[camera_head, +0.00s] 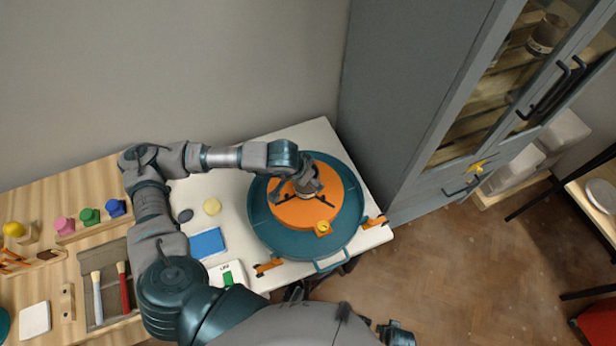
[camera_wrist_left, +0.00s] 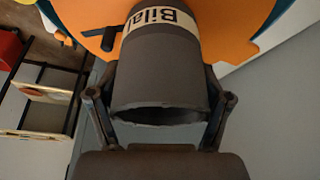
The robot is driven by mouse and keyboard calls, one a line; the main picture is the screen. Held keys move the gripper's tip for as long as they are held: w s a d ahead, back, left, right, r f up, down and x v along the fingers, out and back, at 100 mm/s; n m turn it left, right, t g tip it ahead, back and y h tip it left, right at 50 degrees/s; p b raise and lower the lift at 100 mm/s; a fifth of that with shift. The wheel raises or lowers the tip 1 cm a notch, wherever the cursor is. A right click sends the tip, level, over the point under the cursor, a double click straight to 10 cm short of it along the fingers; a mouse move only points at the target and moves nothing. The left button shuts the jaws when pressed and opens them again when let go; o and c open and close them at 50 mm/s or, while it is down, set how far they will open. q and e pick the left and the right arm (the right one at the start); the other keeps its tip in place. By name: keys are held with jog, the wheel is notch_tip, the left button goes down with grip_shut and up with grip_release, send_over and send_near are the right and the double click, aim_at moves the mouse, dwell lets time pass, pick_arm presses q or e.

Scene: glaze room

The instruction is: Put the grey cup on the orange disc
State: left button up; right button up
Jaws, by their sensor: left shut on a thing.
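The orange disc (camera_head: 285,213) lies in a round teal basin (camera_head: 259,222) on the white table. It also shows behind the cup in the left wrist view (camera_wrist_left: 232,42). My left gripper (camera_head: 305,187) is over the disc, a little above its middle in the head view. It is shut on the grey cup (camera_wrist_left: 160,72), with one finger on each side. The cup has a cream label reading "Bilal", and its open rim faces the wrist camera. In the head view the gripper mostly hides the cup. I cannot tell whether the cup touches the disc.
A yellow knob (camera_head: 323,228) sits at the disc's front edge. A tall grey cabinet (camera_head: 405,110) rises close on the right.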

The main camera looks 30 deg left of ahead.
pick_arm(q)
jog(key=shift+f, duration=0.3)
jog(key=shift+a, duration=0.15)
pick_arm(e)
jog(key=shift+a, duration=0.1)
pick_arm(q)
jog(key=o, duration=1.3)
pick_arm(e)
jog(key=shift+w+r, duration=0.1)
jog(key=shift+r, duration=0.1)
pick_arm(q)
jog(key=shift+r, duration=0.1)
jog(key=v, duration=1.1)
jog(key=shift+s+r+p, duration=0.25)
jog(key=shift+r+p, duration=0.05)
jog(key=shift+r, duration=0.05)
pick_arm(e)
jog(key=shift+s+f, duration=0.3)
jog(key=shift+f, duration=0.2)
jog(key=shift+s+f, duration=0.25)
jog(key=shift+f, duration=0.25)
